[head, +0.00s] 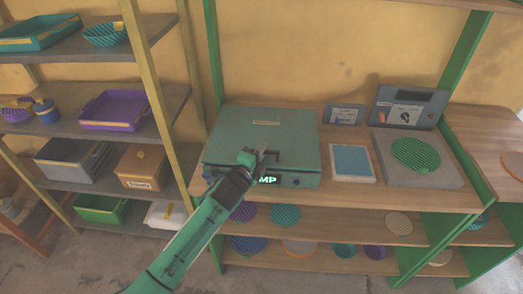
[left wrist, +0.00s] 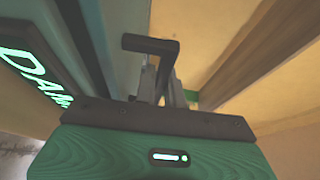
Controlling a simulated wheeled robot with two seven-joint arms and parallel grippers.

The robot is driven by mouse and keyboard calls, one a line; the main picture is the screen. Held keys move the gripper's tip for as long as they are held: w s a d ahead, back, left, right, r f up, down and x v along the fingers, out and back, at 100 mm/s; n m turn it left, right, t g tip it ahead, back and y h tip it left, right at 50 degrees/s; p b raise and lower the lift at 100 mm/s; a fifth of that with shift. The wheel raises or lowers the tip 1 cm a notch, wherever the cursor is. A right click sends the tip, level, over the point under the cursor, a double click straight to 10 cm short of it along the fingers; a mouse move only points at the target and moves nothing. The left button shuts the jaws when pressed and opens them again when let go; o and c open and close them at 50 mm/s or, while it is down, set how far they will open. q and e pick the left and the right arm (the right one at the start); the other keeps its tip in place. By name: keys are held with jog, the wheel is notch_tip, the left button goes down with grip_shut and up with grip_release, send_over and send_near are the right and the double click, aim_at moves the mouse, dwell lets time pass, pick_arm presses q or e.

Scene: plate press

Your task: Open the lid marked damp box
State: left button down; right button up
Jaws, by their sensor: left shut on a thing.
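The damp box (head: 225,170) is a wide teal case on the wooden shelf, and its lid (head: 262,132) lies flat and closed, with a small label near the back. Its lit sign on the front shows only "MP" in the head view, as my left arm covers the rest; the sign (left wrist: 38,78) also shows in the left wrist view. My left gripper (head: 265,155) is at the lid's front edge, shut on the dark handle (left wrist: 150,45). The fingertips are small and partly hidden by the handle. My right gripper is not in view.
Right of the box lie a blue-topped white tray (head: 352,162) and a grey slab (head: 448,172) with a green round plate (head: 416,153). A dark panel (head: 408,107) stands behind. Coloured discs fill the shelf below. A left rack holds trays and boxes, including a purple tray (head: 115,111).

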pick_arm(q)
jog(key=w+r+g+p, duration=0.1)
jog(key=w+r+p, duration=0.3)
jog(key=r+p, duration=0.4)
jog(key=w+r+n+g+y+p, duration=0.1)
jog(key=w+r+p, duration=0.3)
jog(key=r+p, duration=0.4)
jog(key=shift+r+g+p, duration=0.2)
jog(key=shift+g+p, duration=0.2)
jog(key=shift+g, duration=0.2)
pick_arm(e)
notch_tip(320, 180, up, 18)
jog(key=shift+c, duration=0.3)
